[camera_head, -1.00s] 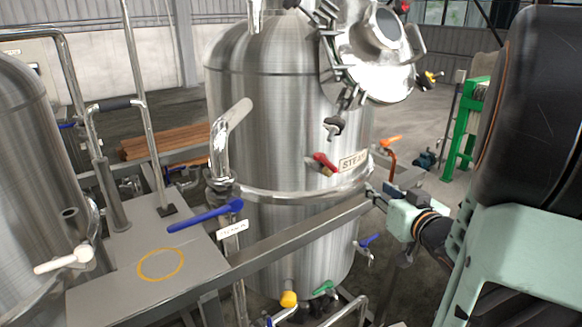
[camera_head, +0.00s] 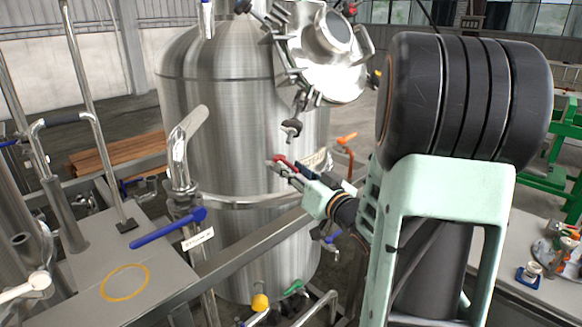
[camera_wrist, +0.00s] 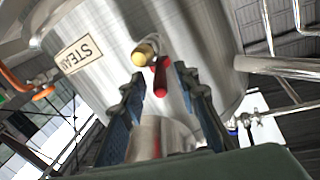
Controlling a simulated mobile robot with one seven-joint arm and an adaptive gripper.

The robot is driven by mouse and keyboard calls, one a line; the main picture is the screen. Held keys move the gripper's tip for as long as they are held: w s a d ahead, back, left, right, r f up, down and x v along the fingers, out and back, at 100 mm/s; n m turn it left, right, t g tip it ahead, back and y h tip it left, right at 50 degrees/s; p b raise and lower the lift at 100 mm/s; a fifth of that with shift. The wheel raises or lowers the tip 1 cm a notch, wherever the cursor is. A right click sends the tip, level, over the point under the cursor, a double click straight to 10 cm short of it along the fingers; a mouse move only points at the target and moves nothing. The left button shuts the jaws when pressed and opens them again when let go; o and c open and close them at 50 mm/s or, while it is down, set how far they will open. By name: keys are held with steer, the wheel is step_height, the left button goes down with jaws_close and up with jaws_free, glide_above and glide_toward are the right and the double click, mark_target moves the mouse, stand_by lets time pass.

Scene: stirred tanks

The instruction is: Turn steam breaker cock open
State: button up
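The steam cock's red handle (camera_head: 285,162) sits on the front of the steel tank (camera_head: 235,120), beside the STEAM label, which my gripper partly hides in the head view. In the wrist view, the red handle (camera_wrist: 161,78) hangs from a brass-coloured fitting (camera_wrist: 144,55), with the STEAM label (camera_wrist: 80,56) to its left. My gripper (camera_head: 275,170) is at the handle in the head view. In the wrist view, my gripper (camera_wrist: 160,82) is open, with its blue-padded fingers apart on either side of the handle's line. I cannot tell whether either finger touches it.
An orange-handled pipe (camera_head: 347,140) stands right of the label. A metal rail (camera_head: 240,245) runs below. A blue lever (camera_head: 170,228) and a grey table (camera_head: 90,285) are at left. A bench with small items (camera_head: 535,262) is at right.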

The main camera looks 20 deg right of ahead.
steer(key=shift+w, duration=0.55)
jaws_close()
